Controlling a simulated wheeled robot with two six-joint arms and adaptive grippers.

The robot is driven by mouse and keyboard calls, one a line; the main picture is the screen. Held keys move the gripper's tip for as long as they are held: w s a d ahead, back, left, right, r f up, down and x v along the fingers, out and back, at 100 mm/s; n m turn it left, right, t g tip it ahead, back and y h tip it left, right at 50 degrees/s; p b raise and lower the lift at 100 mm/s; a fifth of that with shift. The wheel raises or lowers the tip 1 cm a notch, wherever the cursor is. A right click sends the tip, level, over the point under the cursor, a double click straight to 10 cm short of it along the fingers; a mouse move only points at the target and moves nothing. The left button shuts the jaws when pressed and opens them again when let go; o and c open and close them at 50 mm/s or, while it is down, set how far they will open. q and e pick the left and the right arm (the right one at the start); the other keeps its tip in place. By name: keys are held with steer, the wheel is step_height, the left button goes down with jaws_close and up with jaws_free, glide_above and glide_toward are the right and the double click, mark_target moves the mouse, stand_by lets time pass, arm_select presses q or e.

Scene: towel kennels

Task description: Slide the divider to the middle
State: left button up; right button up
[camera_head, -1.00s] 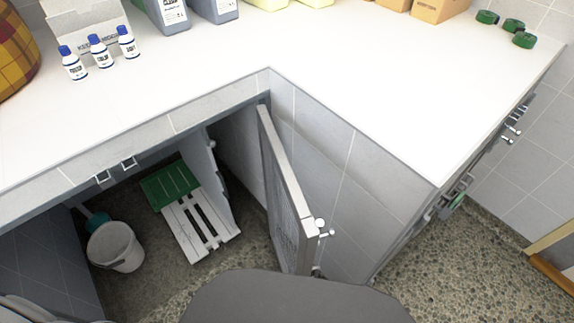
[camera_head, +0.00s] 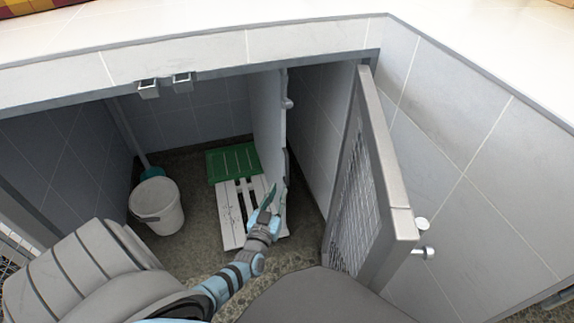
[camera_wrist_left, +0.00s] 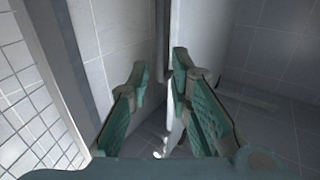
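The divider (camera_head: 267,110) is a pale upright panel inside the kennel under the counter, right of the slatted platform. A small knob shows on its front edge. My left gripper (camera_head: 268,200) is at the lower front part of the divider and overlaps it in the head view. In the left wrist view, the gripper's green fingers (camera_wrist_left: 160,68) are apart, with the divider's pale edge (camera_wrist_left: 176,132) showing between them. Whether either finger touches the panel I cannot tell. My right gripper is not in view.
A white slatted platform (camera_head: 232,212) with a green mat (camera_head: 233,162) lies left of the divider. A white bucket (camera_head: 157,205) stands further left. The open mesh door (camera_head: 372,185) stands at the right. The counter edge (camera_head: 215,52) runs above.

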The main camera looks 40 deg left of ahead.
mark_target(287, 171)
arm_select(q)
steer(key=x, duration=0.2)
steer(key=b+x, duration=0.2)
steer(key=x, duration=0.1)
steer(key=shift+w+a+f, duration=0.1)
steer(key=shift+w+f, duration=0.15)
steer(key=shift+f, duration=0.1)
steer(key=b+x, duration=0.2)
steer(key=x, duration=0.2)
steer(key=shift+w+r+b, duration=0.1)
steer(key=shift+r+b, duration=0.05)
steer(key=shift+b, duration=0.15)
steer(key=shift+w+a+r, duration=0.1)
steer(key=shift+w+a, duration=0.15)
steer(key=shift+w, duration=0.2)
jaws_close()
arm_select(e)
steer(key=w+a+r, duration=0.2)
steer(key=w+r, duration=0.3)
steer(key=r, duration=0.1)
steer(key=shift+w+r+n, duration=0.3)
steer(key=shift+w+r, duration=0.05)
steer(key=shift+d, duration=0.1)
